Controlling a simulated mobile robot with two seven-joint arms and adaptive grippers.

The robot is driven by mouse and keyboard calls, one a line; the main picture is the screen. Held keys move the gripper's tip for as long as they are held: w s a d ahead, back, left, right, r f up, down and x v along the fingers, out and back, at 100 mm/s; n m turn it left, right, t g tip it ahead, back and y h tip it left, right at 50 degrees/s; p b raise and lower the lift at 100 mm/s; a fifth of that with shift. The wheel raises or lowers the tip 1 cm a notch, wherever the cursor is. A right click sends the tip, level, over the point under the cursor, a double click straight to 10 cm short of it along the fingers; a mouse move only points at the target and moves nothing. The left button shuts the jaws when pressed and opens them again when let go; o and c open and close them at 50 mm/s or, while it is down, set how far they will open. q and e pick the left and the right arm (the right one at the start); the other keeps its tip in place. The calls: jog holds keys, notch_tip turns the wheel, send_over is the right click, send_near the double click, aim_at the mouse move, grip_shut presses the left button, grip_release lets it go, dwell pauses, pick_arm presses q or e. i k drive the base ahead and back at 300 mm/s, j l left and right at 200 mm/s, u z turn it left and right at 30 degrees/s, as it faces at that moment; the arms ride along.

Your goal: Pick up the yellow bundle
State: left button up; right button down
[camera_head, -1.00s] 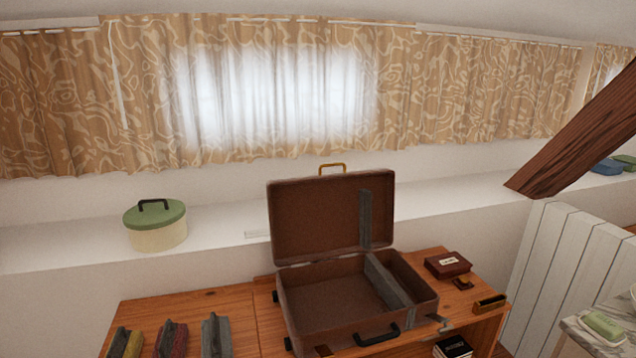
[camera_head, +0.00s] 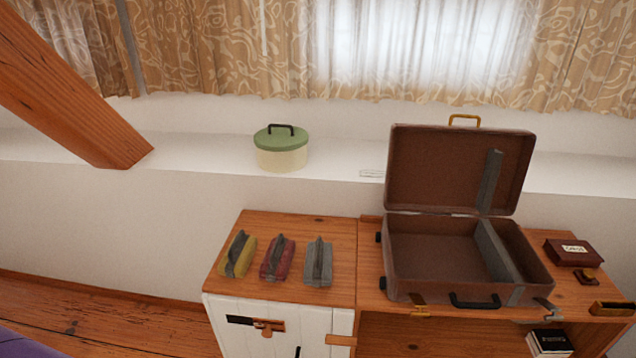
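The yellow bundle (camera_head: 241,257) lies on the left end of the wooden cabinet top, with a grey strap or band along it. It is the leftmost of three similar bundles. A red bundle (camera_head: 270,262) lies just right of it, and a grey bundle (camera_head: 318,264) lies right of that. The three lie apart with small gaps between them. Neither of my grippers shows in the head view.
An open, empty-looking brown suitcase (camera_head: 445,250) stands right of the bundles. A dark red box (camera_head: 573,252) lies farther right. A green-lidded round box (camera_head: 281,150) stands on the white ledge behind. A timber brace (camera_head: 65,95) slants at upper left. Bare floor (camera_head: 90,315) shows at left.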

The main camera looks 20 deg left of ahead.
aim_at(235, 264)
jog(key=u, duration=1.3)
